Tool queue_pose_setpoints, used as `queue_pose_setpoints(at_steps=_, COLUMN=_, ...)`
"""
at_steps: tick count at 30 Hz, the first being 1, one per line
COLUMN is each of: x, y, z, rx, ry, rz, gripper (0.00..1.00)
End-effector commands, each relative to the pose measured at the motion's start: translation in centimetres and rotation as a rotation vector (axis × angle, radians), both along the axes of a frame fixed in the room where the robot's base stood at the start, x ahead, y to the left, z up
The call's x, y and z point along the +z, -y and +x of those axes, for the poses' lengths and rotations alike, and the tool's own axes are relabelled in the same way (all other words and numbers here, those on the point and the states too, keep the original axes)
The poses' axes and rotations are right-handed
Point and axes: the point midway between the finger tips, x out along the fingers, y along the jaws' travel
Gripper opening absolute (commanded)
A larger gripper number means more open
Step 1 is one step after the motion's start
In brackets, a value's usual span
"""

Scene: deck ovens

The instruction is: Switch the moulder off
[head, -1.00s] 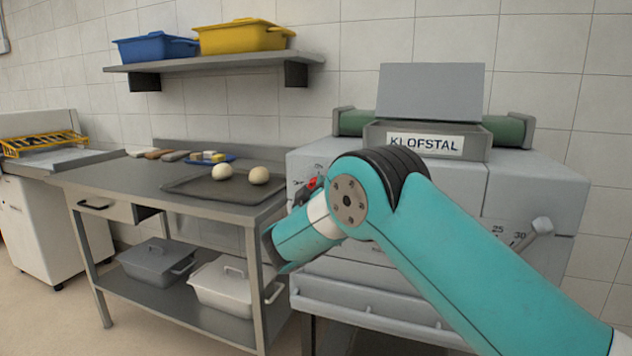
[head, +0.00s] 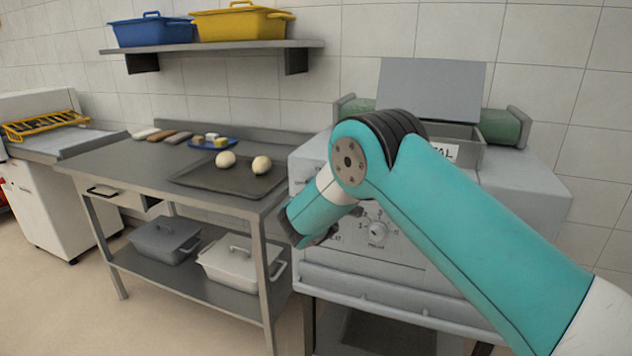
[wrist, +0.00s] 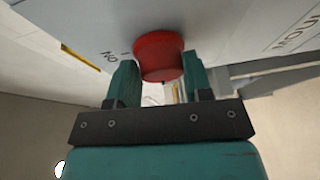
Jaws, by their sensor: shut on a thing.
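The moulder is the grey machine (head: 520,185) at the right of the head view, with a partly covered nameplate on top. In the wrist view a round red knob (wrist: 160,55) stands out from its pale panel (wrist: 225,25), with "ON" lettering, seen upside down, beside it. My gripper (wrist: 161,70) has one teal finger on each side of the knob and is shut on it. In the head view my arm hides the knob, and the gripper's end shows only in part, low at the machine's left front.
A steel table (head: 130,177) left of the machine holds a dark tray (head: 215,182) with two dough balls. A ledge (head: 400,300) runs below. A wall shelf (head: 215,46) holds blue and yellow tubs.

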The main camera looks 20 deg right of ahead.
Motion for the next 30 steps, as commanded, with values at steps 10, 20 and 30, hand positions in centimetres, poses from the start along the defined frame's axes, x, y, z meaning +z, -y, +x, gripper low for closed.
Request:
queue_pose_setpoints(at_steps=10, x=-0.26, y=-0.21, z=-0.05, rx=0.004, ry=-0.082, rz=-0.099, gripper=0.22)
queue_pose_setpoints(at_steps=20, x=-0.52, y=-0.13, z=-0.08, rx=0.003, ry=-0.097, rz=-0.116, gripper=0.22)
queue_pose_setpoints(at_steps=30, x=-0.47, y=-0.05, z=-0.08, rx=0.001, ry=-0.095, rz=-0.116, gripper=0.68)
